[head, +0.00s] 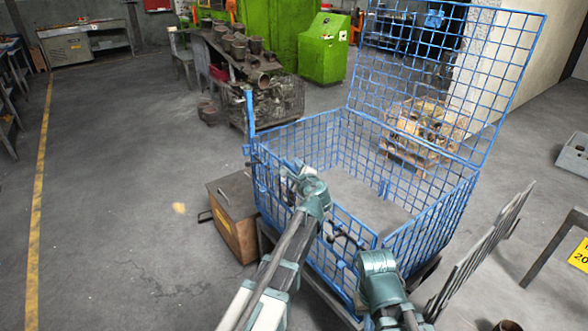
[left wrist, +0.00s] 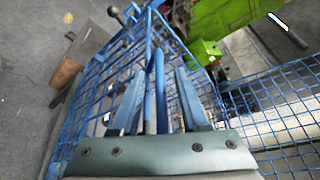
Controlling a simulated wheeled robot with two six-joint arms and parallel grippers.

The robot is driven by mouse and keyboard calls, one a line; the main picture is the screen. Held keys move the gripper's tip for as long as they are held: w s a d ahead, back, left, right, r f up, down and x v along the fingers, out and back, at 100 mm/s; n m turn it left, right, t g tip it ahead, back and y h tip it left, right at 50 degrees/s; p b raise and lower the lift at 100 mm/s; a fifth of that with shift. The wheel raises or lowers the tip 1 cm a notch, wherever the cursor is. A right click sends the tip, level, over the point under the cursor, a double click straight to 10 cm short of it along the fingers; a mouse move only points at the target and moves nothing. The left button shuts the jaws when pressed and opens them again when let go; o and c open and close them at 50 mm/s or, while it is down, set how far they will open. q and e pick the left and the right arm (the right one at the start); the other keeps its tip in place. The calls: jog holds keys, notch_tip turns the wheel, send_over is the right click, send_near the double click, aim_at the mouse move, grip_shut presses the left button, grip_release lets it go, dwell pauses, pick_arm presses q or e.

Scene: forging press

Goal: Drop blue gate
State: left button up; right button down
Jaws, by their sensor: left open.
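The blue gate (head: 440,70) is a wire-mesh panel standing raised and tilted above the back right of a blue mesh cage (head: 425,232). My left gripper (head: 291,172) is at the cage's front left side, well apart from that raised panel. In the left wrist view its two fingers (left wrist: 157,78) are spread, with upright blue bars (left wrist: 160,90) between them. I cannot tell whether they touch the bars. My right arm reaches the cage's front right corner. Its jaws are not clear among dark fittings there.
A brown box (head: 236,228) stands left of the cage. A workbench with metal parts (head: 275,97) and a green machine (head: 324,50) are behind. A grey slatted panel (head: 480,252) leans at the right. The floor at left is clear.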

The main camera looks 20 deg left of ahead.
pick_arm(q)
grip_shut()
dwell(1.3)
